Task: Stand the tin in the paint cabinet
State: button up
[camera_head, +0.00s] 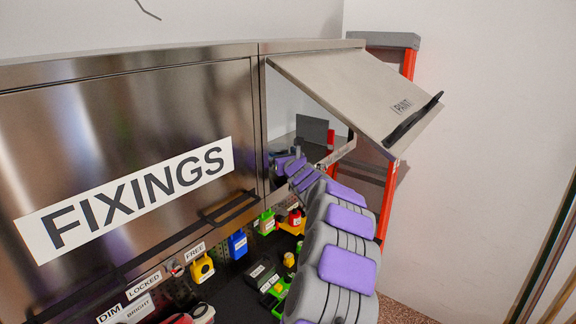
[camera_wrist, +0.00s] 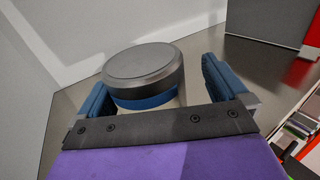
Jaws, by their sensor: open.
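The tin (camera_wrist: 145,72) has a dark grey lid and a blue band. The tin's lower part is hidden by my gripper's body. The paint cabinet (camera_head: 340,152) is open, its PAINT door (camera_head: 350,90) swung up. In the head view my gripper (camera_head: 287,163) is inside the cabinet opening, and the tin cannot be made out clearly. The steel cabinet floor (camera_wrist: 212,60) shows around the tin.
The FIXINGS door (camera_head: 130,150) is shut on the left. Padlocks and small items lie below, including a blue one (camera_head: 237,244). An orange ladder (camera_head: 388,200) stands behind.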

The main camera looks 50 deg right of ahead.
jog(key=v, duration=0.2)
jog(key=a+b+v, duration=0.1)
jog(key=v, duration=0.2)
jog(key=b+v, duration=0.1)
jog(key=v, duration=0.2)
jog(key=shift+w+a+r, duration=0.1)
jog(key=shift+w+a, duration=0.05)
jog(key=shift+w, duration=0.2)
jog(key=shift+s+b, duration=0.35)
jog(key=shift+s, duration=0.05)
jog(key=shift+b+v, duration=0.45)
jog(key=shift+v, duration=1.05)
jog(key=shift+w, duration=0.1)
jog(key=shift+d, duration=0.3)
